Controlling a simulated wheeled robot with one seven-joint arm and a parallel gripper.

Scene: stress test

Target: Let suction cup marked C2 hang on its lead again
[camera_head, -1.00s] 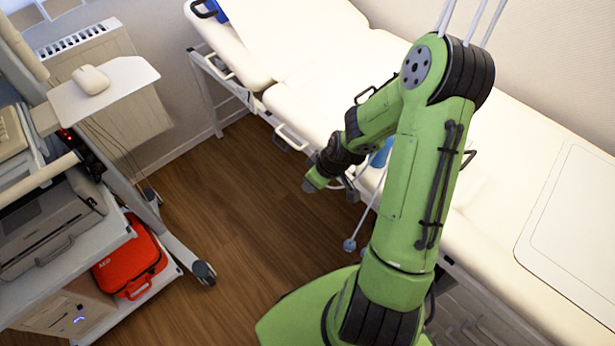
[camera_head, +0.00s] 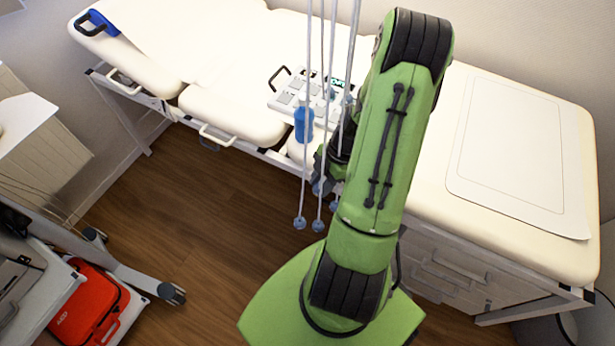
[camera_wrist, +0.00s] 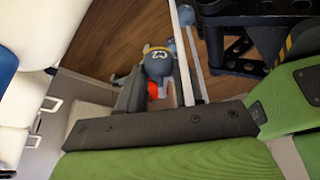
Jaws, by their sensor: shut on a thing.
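The suction cup marked C2 (camera_wrist: 157,66) is a dark blue-grey bulb with white lettering, seen close in the wrist view. My gripper (camera_wrist: 160,92) is shut on it, with a dark finger along its left side; the hold on the other side is partly hidden. White leads (camera_wrist: 187,65) run past just right of the cup. Another blue-grey cup (camera_wrist: 187,15) shows behind it. In the head view, several cups hang on pale leads, among them one at the lower left (camera_head: 300,222). There my gripper is mostly hidden behind my green arm, so I cannot pick out C2.
A red bag (camera_head: 88,312) sits on a trolley at left. The wooden floor between is clear.

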